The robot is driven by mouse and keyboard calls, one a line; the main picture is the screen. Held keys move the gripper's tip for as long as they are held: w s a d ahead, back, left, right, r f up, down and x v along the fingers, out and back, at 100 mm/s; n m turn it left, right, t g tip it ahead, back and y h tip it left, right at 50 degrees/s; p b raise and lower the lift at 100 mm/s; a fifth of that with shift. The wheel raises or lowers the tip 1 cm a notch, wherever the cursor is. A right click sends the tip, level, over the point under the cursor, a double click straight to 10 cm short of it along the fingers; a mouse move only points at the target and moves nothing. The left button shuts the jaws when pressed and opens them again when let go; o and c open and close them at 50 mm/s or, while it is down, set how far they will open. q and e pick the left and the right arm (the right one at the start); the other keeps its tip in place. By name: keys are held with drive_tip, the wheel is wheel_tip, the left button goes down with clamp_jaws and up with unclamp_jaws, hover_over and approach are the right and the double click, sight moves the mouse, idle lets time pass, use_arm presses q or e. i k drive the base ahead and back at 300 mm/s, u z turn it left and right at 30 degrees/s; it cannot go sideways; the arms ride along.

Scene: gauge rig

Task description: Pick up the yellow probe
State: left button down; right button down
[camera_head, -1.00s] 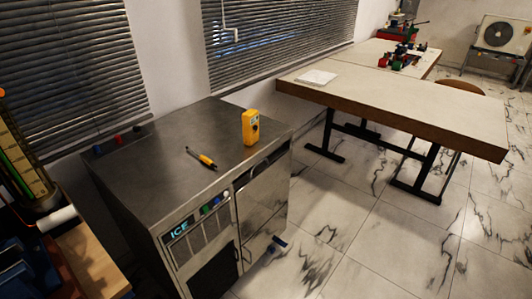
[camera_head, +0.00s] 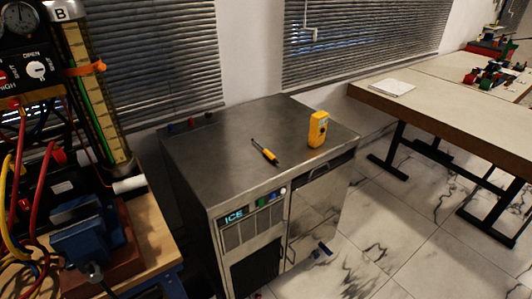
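A probe (camera_head: 265,152) with a yellow section and dark ends lies on the grey metal top of the ice machine (camera_head: 222,158), near its front edge. A yellow handheld meter (camera_head: 318,129) stands upright on the same top, to the right of the probe and apart from it. Neither of my grippers shows in the head view.
A wooden bench (camera_head: 150,236) at left carries a blue vise (camera_head: 88,236), hoses and a gauge panel (camera_head: 32,68). A long table (camera_head: 440,98) with a white pad (camera_head: 391,87) stands at right. Tiled floor (camera_head: 385,243) lies open in front of it.

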sight(268, 154)
drive_tip(key=z, duration=1.25)
drive_tip(key=i, duration=1.85)
drive_tip(key=u, duration=2.05)
